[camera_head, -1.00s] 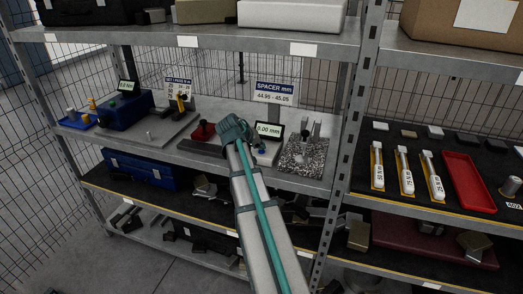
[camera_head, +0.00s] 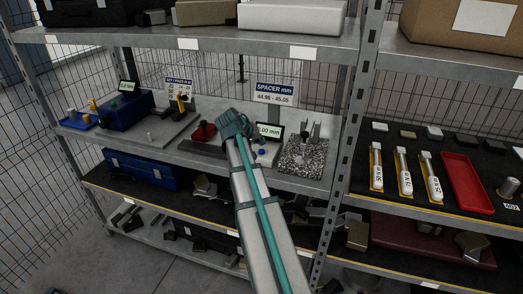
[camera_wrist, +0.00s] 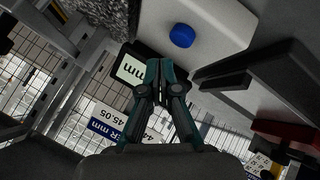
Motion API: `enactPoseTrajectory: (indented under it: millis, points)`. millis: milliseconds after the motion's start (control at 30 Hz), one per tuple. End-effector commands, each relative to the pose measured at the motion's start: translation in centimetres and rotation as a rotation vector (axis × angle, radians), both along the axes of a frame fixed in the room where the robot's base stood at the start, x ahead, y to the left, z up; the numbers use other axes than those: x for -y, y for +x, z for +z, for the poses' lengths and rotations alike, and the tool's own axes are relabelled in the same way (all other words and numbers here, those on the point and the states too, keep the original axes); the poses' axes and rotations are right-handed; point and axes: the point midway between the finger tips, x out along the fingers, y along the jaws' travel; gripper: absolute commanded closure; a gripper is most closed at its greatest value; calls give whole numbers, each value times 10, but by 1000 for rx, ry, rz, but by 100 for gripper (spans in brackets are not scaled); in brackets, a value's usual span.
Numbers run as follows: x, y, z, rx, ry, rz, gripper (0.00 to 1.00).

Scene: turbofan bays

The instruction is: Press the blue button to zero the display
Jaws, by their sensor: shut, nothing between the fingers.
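The blue button (camera_wrist: 182,35) is a round cap on a light grey block (camera_wrist: 215,30) in the wrist view. It shows small in the head view (camera_head: 261,152), just right of my gripper. The dark-framed display (camera_head: 269,131) stands behind the block. Its visible digits read ".00 mm", and my gripper covers its left end. In the wrist view the display (camera_wrist: 128,70) is partly behind my fingers. My gripper (camera_wrist: 160,63) is shut and empty, with its tips below the button in that picture and apart from it. In the head view my gripper (camera_head: 236,124) is over the middle shelf.
A dark bar-shaped fixture with a red part (camera_head: 204,132) lies left of my gripper. A speckled plate with upright metal pieces (camera_head: 305,157) stands to the right. A "SPACER mm" sign (camera_head: 275,93) is behind. The upper shelf (camera_head: 215,42) overhangs this one.

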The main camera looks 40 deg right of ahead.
Motion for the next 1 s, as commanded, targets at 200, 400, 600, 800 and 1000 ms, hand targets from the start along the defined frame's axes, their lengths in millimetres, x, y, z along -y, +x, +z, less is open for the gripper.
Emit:
enactPoseTrajectory:
  millis: [200,400,600,800,1000]
  points:
    - [0,0,23,1,0,-1,100]
    - [0,0,40,0,0,0,100]
    - [0,0,42,0,0,0,100]
    - [0,0,42,0,0,0,100]
    - [0,0,42,0,0,0,100]
